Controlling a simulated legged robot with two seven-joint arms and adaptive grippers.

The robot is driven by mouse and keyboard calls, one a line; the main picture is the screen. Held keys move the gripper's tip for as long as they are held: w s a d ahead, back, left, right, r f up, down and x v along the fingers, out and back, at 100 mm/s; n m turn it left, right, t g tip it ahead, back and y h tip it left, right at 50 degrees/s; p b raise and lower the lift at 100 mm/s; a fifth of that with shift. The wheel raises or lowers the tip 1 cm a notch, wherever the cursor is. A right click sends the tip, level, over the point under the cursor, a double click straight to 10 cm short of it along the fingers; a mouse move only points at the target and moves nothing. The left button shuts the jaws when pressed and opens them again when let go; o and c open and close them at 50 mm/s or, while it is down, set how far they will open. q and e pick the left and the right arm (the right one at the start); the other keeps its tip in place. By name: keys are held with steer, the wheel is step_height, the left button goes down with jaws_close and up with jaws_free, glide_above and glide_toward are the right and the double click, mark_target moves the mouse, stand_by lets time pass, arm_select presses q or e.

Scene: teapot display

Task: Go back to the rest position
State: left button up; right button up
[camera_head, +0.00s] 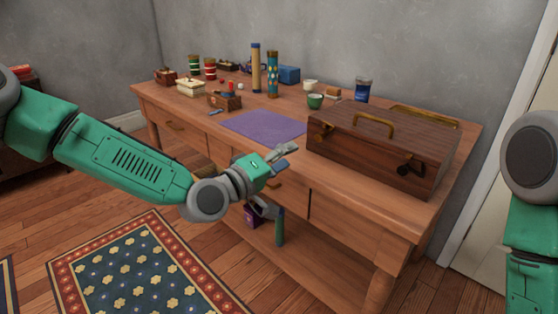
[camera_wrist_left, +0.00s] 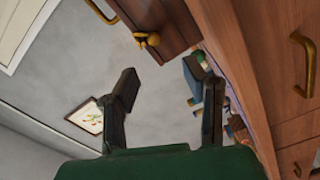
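My left gripper (camera_head: 284,156) is just in front of the wooden table's front edge, left of the brown case. In the left wrist view its two dark fingers (camera_wrist_left: 170,92) stand apart with nothing between them, so it is open and empty. My left arm reaches in from the left, bent at the elbow. My right arm shows only in part at the right edge of the head view, and its gripper is out of view.
The wooden table (camera_head: 380,218) has drawers and a lower shelf. A purple mat (camera_head: 262,126) lies near its middle. A brown wooden case (camera_head: 385,147) stands at its right. Two cylinders, a green cup (camera_head: 315,101) and small boxes stand behind. The patterned rug (camera_head: 135,270) is clear.

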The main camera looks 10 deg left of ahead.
arm_select(q)
steer(key=shift+v, duration=1.05)
steer(key=shift+d, duration=0.1)
